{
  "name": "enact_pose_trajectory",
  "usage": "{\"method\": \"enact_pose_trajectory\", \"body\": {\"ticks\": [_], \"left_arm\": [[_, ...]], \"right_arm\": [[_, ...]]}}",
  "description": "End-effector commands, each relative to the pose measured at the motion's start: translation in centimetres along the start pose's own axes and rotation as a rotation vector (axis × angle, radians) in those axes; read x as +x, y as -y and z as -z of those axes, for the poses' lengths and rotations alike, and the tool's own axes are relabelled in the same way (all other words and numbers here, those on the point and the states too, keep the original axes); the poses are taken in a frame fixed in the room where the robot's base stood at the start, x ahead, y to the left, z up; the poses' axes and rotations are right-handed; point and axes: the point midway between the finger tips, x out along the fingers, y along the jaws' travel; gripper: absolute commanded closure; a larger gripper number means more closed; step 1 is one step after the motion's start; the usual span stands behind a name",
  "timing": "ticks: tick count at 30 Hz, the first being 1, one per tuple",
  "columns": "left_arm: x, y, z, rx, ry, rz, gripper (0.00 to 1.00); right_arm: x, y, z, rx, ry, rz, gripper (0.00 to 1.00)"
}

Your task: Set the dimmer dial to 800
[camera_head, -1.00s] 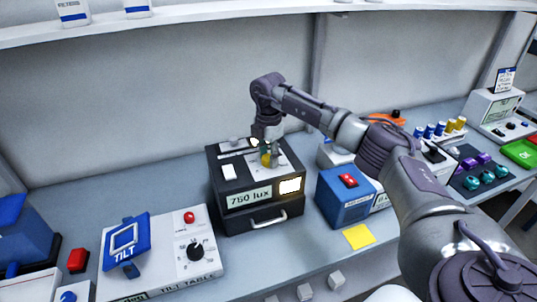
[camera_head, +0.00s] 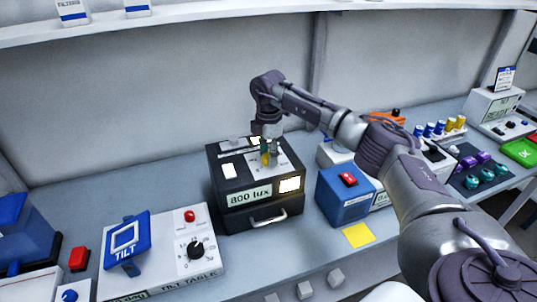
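The black light box (camera_head: 233,217) stands in the middle of the bench, and its front display (camera_head: 249,195) reads 800 lux. A lit bright panel (camera_head: 289,185) glows beside the display. The dimmer dial (camera_head: 266,159), with a yellow part showing, is on the box's top plate, mostly hidden by my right gripper. My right gripper (camera_head: 268,158) reaches down from above with its fingers at the dial. The fingers are small here and appear to be around the dial. My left gripper is not in view.
A tilt table (camera_head: 170,265) with a blue plate and black knob stands left of the box. A blue box (camera_head: 345,200) with a red switch stands close on the right. A yellow note (camera_head: 358,235) lies in front. A green tray (camera_head: 520,152) is at the far right.

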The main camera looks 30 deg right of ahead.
Motion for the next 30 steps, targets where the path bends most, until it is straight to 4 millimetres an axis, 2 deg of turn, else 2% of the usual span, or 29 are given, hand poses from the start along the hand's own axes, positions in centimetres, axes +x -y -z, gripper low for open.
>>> {"method": "enact_pose_trajectory", "body": {"ticks": [1,2,10,14,17,24,30], "left_arm": [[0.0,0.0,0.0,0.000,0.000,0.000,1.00],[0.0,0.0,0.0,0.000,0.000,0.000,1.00],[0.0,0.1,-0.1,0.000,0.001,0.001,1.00],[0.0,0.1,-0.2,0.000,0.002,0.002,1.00],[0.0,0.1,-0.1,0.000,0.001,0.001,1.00],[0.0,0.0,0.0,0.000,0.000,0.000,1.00],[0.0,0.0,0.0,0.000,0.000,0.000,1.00]], "right_arm": [[0.0,0.0,0.0,0.000,0.000,0.001,0.38],[0.1,0.0,0.0,-0.001,0.000,0.002,0.33],[0.2,0.1,0.1,-0.002,0.000,0.006,0.32],[-0.4,0.1,0.1,-0.003,-0.001,0.005,0.32],[-1.8,0.1,0.1,-0.002,-0.001,0.003,0.32],[-7.0,0.0,0.1,-0.002,-0.001,0.001,0.32],[-10.3,0.0,0.1,-0.002,-0.001,0.003,0.32]]}}
